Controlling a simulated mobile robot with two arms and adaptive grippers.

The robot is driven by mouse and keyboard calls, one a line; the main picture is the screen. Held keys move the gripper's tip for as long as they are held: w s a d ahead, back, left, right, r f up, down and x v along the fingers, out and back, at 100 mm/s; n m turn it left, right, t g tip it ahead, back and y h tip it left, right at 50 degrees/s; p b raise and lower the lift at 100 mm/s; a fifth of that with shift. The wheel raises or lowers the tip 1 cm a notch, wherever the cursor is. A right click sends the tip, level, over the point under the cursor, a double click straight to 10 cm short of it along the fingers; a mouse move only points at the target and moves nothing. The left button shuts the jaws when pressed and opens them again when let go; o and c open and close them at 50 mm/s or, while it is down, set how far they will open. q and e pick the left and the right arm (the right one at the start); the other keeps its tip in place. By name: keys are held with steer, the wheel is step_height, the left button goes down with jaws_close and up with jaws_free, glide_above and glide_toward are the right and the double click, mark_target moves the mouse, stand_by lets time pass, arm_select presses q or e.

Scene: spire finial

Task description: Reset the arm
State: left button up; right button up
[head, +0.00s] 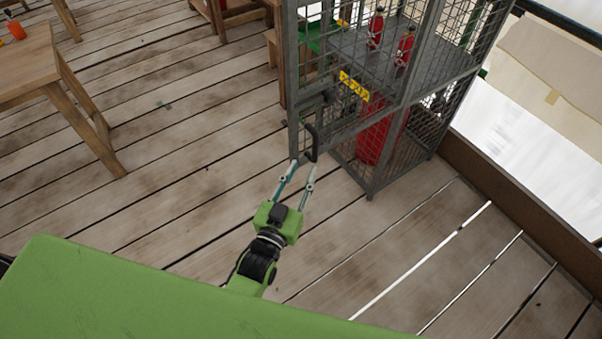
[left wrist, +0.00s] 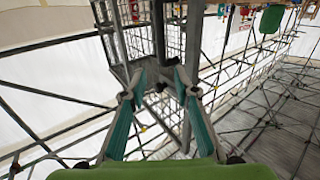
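My left gripper (head: 302,168) is green with two teal fingers. It is open, with its fingertips apart just below a black handle (head: 313,143) on the grey mesh cage (head: 361,130) in the head view. In the left wrist view, the two fingers of my left gripper (left wrist: 163,76) also stand apart, in front of the cage (left wrist: 188,100). I cannot tell whether a fingertip touches the handle. My right gripper is in neither view.
The cage holds two small red extinguishers (head: 376,30) on its shelf and a large red cylinder (head: 373,140) below. A yellow label (head: 354,86) is on its front. A wooden table (head: 25,66) stands at the upper left.

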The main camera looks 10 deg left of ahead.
arm_select(q)
steer(key=s+a+f+g, duration=0.1)
steer(key=s+f+g, duration=0.4)
steer(key=f, duration=0.9)
steer(key=s+f+g, duration=0.3)
steer(key=s+f, duration=0.5)
steer(key=f, duration=0.7)
steer(key=s+a+f+g+y, duration=0.1)
steer(key=s+a+f+g, duration=0.2)
steer(key=s+f, duration=0.3)
steer(key=s+a+f+g, duration=0.3)
steer(key=s+f, duration=0.3)
steer(key=s, duration=0.8)
steer(key=s+a+f+g+y, duration=0.1)
steer(key=s+a+f, duration=0.4)
steer(key=s, duration=0.5)
steer(key=shift+s+f+m+g+y, duration=0.15)
steer(key=shift+f+m+g+y, duration=0.25)
steer(key=shift+g, duration=0.5)
